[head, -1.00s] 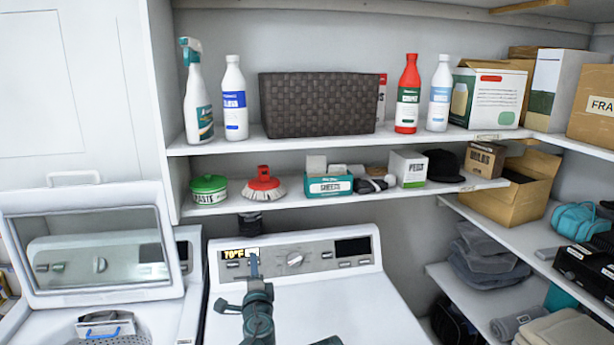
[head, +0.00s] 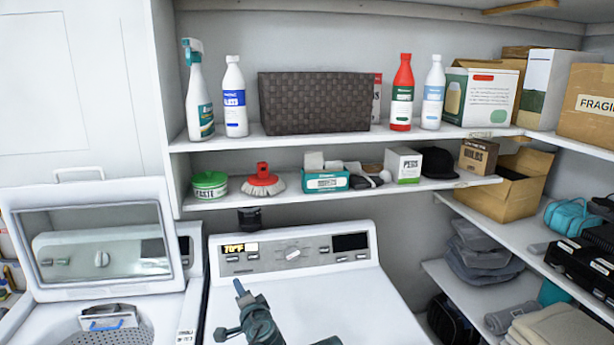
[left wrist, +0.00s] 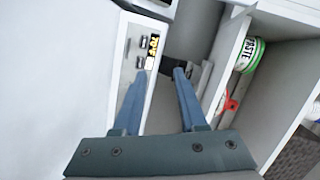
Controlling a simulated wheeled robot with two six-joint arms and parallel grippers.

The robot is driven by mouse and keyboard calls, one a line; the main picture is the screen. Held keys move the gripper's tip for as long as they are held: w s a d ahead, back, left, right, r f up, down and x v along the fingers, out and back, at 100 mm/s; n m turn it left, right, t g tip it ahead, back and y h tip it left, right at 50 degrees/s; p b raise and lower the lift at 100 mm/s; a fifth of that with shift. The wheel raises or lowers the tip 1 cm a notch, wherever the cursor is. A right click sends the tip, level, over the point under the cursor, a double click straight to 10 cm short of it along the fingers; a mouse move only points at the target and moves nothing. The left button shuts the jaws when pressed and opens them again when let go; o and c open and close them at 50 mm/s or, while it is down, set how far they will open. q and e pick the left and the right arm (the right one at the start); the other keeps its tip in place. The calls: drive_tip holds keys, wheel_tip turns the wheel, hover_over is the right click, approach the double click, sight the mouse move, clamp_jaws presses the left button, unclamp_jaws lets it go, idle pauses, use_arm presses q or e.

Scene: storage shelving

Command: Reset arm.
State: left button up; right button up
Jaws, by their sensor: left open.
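My left gripper (head: 239,287) is raised over the white top of the right washing machine (head: 345,300), in front of its control panel. In the left wrist view its two blue-grey fingers (left wrist: 160,73) stand apart, with nothing between them. The machine's panel lies beyond the left finger, and shelving lies beyond the right one. My right gripper cannot be made out; only a small dark piece, perhaps of my arm, shows at the bottom edge of the head view.
The left machine (head: 95,240) has its lid up. A shelf above holds bottles and a woven basket (head: 313,102). The lower shelf holds a green tin (head: 209,186), a red brush (head: 263,182) and a teal box (head: 325,182). Side shelves hold boxes and folded cloth.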

use_arm(q)
drive_tip(key=s+d+f+n+g+h, duration=0.1)
drive_tip(key=s+d+f+n+g, duration=0.1)
drive_tip(key=s+f+n+g, duration=0.65)
drive_tip(key=s+d+f+m+g+h, duration=0.1)
drive_tip(key=s+d+f+g+h, duration=0.1)
drive_tip(key=s, duration=0.5)
drive_tip(key=s+d+f+m+g+h, duration=0.1)
drive_tip(key=s+d+f+g+h, duration=0.1)
drive_tip(key=s+d+f+g, duration=0.2)
drive_tip(key=s+d+f, duration=0.2)
drive_tip(key=s+d, duration=0.1)
drive_tip(key=s, duration=0.1)
drive_tip(key=shift+s+f, duration=0.15)
drive_tip(key=shift+s, duration=0.05)
drive_tip(key=shift+s, duration=0.1)
